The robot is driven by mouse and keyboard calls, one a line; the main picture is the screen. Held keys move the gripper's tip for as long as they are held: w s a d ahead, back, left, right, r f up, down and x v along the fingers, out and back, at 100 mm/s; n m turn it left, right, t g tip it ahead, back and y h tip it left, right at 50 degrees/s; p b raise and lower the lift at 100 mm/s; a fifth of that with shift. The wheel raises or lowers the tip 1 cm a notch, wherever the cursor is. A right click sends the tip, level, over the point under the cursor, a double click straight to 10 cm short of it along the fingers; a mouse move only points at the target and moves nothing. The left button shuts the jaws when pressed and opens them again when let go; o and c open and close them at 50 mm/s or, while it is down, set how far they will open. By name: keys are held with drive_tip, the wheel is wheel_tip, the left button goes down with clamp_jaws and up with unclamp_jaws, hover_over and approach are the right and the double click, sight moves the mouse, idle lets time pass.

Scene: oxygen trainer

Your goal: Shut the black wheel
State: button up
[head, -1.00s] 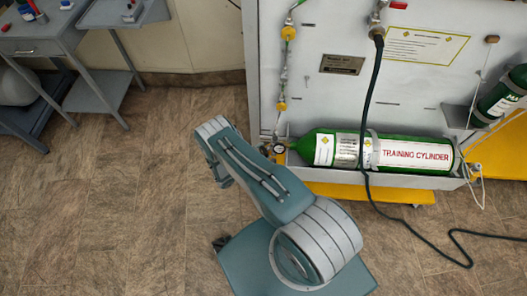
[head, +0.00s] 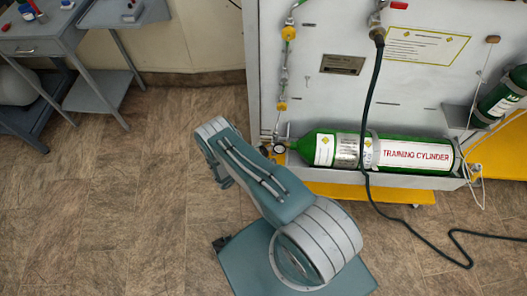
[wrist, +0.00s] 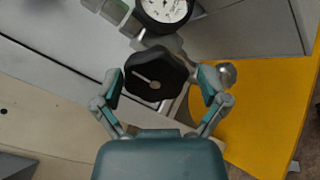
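The black wheel (wrist: 157,75) is a lobed knob with a pale line on its face, in the upper middle of the wrist view. My gripper (wrist: 160,82) is open, with one finger left of the wheel and one right of it. A gap seems to show between each finger and the wheel; I cannot tell how deep the wheel sits between them. In the head view, I cannot make out the wheel or my fingers; my own arm blocks part of that area.
A round gauge (wrist: 164,8) is just above the wheel, with a metal fitting (wrist: 227,74) at its right. The green training cylinder (head: 330,150) lies in a tray on the white panel (head: 340,95). A dark hose (head: 371,100) hangs across it.

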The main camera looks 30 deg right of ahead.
drive_tip(key=shift+r, duration=0.15)
drive_tip(key=shift+a, duration=0.25)
drive_tip(key=s+a, duration=0.1)
drive_tip(key=a, duration=1)
drive_tip(key=shift+s+a, duration=0.25)
drive_tip(key=shift+a, duration=0.05)
